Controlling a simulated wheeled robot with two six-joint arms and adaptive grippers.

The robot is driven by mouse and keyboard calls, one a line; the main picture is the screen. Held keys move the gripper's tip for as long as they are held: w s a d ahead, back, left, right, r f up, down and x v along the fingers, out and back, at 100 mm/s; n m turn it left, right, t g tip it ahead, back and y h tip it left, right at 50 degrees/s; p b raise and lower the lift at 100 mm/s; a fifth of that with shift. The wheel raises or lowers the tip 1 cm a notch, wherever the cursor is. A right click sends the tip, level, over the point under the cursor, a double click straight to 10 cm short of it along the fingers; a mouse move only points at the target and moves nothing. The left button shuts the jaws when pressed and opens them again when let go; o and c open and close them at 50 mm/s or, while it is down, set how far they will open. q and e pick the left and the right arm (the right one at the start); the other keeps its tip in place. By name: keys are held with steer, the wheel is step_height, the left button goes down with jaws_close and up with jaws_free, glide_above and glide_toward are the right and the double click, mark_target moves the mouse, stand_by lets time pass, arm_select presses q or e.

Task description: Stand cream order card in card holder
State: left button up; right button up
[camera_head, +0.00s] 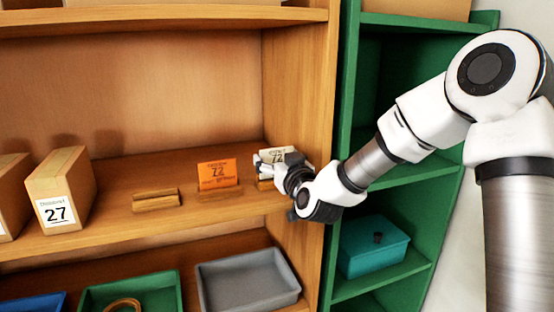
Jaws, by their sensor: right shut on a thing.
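The cream order card (276,154), with dark print, stands at the right end of the wooden shelf. My right gripper (270,168) reaches in from the right and is shut on it, hiding its lower part. A small wooden piece (265,185), perhaps a card holder, shows just below the gripper. I cannot tell whether the card touches it. An empty wooden card holder (156,200) with a slot sits further left on the shelf. An orange card (218,174) stands upright in another wooden holder (220,194) between them. My left gripper is not in view.
A cardboard box labelled 27 (62,190) stands at the left, with another beside it. Grey (249,281) and green (130,293) trays sit on the shelf below. A green cabinet at the right holds a teal lidded box (372,247). The shelf's side panel is close to my right gripper.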

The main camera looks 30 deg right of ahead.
steer(key=shift+f+b, duration=0.5)
steer(key=shift+f, duration=0.05)
steer(key=o, duration=1)
steer(key=shift+c, duration=0.2)
steer(key=shift+r, duration=0.15)
steer(key=shift+r+p, duration=2.55)
steer(key=shift+r, duration=0.9)
steer(key=shift+f, duration=0.1)
